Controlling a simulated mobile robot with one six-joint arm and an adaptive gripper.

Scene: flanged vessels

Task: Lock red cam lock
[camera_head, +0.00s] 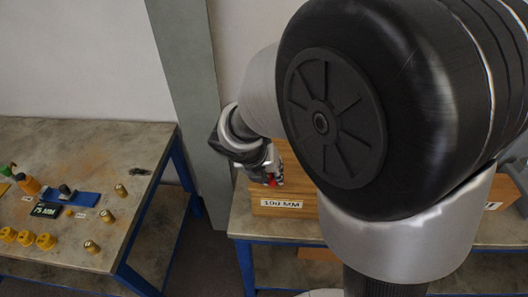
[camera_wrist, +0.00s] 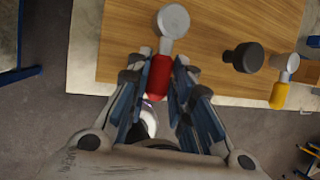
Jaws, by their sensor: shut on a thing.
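The red cam lock (camera_wrist: 159,78) shows in the wrist view as a red handle on a grey metal shaft with a round silver end (camera_wrist: 173,21). It stands over the wooden board (camera_wrist: 215,25). My gripper (camera_wrist: 163,66) is shut on the red handle, with one finger on each side; the fingers hide parts of it. My arm hides much of that box.
A black-capped knob (camera_wrist: 243,57) and a yellow-handled lock (camera_wrist: 279,94) sit right of the red one in the wrist view. The left table (camera_head: 60,150) holds yellow caps, brass fittings and a blue tool. A grey post (camera_head: 190,80) stands behind the gap between the tables.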

